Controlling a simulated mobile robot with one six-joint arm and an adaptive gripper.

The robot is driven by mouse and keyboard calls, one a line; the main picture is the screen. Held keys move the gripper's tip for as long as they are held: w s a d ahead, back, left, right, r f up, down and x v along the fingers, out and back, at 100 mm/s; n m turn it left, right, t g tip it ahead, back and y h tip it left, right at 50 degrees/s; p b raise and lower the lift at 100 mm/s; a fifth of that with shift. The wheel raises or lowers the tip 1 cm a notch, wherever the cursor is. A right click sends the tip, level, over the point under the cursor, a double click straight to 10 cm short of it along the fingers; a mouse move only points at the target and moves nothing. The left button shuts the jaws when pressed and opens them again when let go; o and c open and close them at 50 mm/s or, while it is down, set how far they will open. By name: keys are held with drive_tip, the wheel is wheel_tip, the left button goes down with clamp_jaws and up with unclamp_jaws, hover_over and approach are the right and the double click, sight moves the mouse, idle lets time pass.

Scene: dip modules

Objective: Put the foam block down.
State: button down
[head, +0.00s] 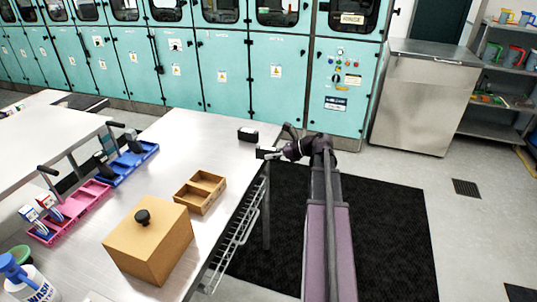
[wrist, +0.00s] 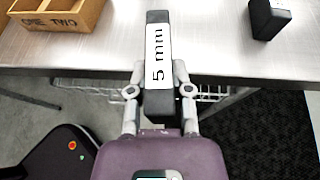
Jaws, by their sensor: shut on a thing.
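The foam block (wrist: 157,52) is a long dark grey block with a white label reading "5 mm". My gripper (wrist: 159,78) is shut on it, with one finger on each side, in the wrist view. The block points away from my wrist, its far end over the table's edge in that view. In the head view my gripper (head: 268,153) is at the right edge of the metal table (head: 180,140). The block is small there, and I cannot tell its height above the table.
A wooden two-compartment tray (head: 200,191), marked "ONE TWO", stands on the table. A black block (head: 247,134) lies near the table's right edge. A wooden box with a black knob (head: 150,245), pink bins (head: 75,208) and blue bins (head: 130,163) stand further left. Bare tabletop lies between.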

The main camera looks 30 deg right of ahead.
sight(271, 148)
idle(0.5)
wheel_tip(271, 148, up, 4)
drive_tip(key=p, duration=0.4)
drive_tip(key=shift+r, duration=0.15)
idle(0.7)
